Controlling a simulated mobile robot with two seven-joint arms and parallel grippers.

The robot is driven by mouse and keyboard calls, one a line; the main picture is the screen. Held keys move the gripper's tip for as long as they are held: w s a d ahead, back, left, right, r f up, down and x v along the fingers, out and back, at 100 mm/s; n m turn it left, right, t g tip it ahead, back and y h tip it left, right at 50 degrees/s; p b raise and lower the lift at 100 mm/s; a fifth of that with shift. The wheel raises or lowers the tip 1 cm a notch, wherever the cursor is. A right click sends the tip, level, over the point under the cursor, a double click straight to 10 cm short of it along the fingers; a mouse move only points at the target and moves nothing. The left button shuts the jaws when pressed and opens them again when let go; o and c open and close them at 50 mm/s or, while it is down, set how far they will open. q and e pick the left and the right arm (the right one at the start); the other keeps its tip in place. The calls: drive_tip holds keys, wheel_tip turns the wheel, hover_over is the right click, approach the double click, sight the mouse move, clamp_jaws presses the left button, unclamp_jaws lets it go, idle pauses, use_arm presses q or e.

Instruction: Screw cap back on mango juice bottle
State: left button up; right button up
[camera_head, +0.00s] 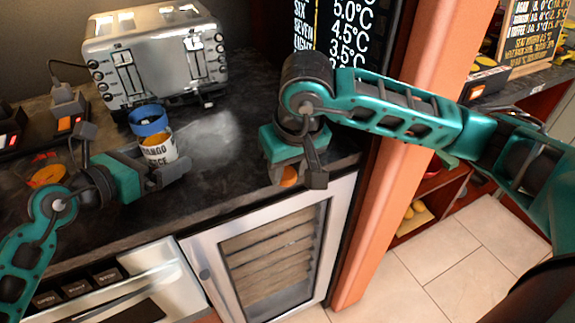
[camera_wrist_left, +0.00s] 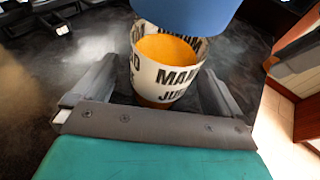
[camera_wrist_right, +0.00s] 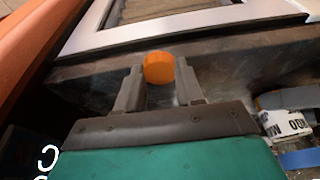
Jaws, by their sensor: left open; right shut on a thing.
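The mango juice bottle (camera_head: 160,149) stands on the dark counter, with a white lettered label and a blue upper part (camera_head: 149,120). My left gripper (camera_head: 135,154) is open beside it. In the left wrist view, the bottle (camera_wrist_left: 180,78) is between the spread fingers of that gripper (camera_wrist_left: 158,90), with gaps at the sides. My right gripper (camera_head: 292,179) is shut on the orange cap (camera_head: 288,176), near the counter's front edge, right of the bottle. The right wrist view shows the cap (camera_wrist_right: 159,67) between the fingertips; the bottle label (camera_wrist_right: 286,122) is at the right.
A silver toaster (camera_head: 155,55) stands behind the bottle. An orange item (camera_head: 47,174) lies at the left of the counter. A glass-fronted cabinet (camera_head: 268,255) is below the counter. An orange post (camera_head: 405,130) rises at the right. The counter between the grippers looks clear.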

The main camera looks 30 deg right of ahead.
use_arm(q)
drive_tip(key=shift+c, duration=0.2)
drive_tip(key=c, duration=0.9)
drive_tip(key=shift+c, duration=0.2)
use_arm(e)
drive_tip(key=w+a+r, duration=0.1)
drive_tip(key=w, duration=0.1)
drive_tip(key=w+a+r, duration=0.4)
drive_tip(key=w, duration=0.1)
drive_tip(key=shift+a+r, duration=0.1)
drive_tip(key=shift+r, duration=0.15)
drive_tip(key=w+a+r, duration=0.5)
drive_tip(key=r, duration=0.2)
wheel_tip(320, 180, up, 11)
drive_tip(key=n+y, duration=0.1)
drive_tip(key=n, duration=0.2)
hover_over(133, 76)
drive_tip(key=shift+f, duration=0.1)
